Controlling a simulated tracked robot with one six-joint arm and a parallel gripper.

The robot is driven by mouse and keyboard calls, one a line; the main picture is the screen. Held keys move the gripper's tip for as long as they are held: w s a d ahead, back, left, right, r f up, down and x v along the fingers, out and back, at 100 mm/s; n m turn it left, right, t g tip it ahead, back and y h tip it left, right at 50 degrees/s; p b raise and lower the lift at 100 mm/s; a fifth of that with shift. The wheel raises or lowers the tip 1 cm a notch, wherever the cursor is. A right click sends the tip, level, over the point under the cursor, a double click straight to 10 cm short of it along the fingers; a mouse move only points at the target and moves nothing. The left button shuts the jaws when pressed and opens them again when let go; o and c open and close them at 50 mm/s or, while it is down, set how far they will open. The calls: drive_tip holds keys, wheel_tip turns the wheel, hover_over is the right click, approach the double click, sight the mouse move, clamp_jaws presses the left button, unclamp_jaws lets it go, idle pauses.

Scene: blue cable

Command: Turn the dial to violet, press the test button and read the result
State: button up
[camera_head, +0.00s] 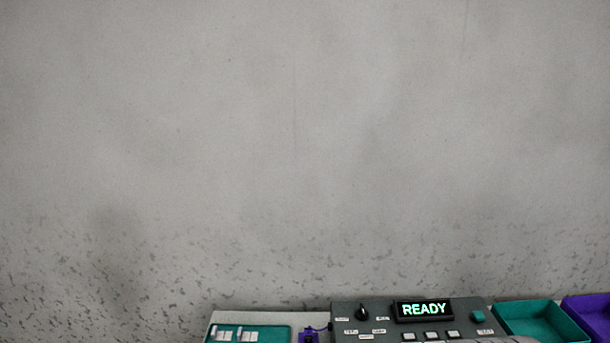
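A dark grey test panel (378,304) shows at the bottom edge of the head view, its lower part cut off by the frame. A black dial knob (362,313) stands on its left part, with small white labels around it, too small to read. A display (424,309) right of the dial reads "READY" in pale green letters. Several pale buttons (431,335) sit in a row below the display. Which one is the test button I cannot tell.
A teal plate (275,332) with white pieces lies left of the panel, and a small violet block (309,337) with a dark cable stands between them. A teal tray (499,312) and a violet tray (604,303) stand to the right. A bare grey surface fills the view above.

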clamp_jaws()
idle(1.5)
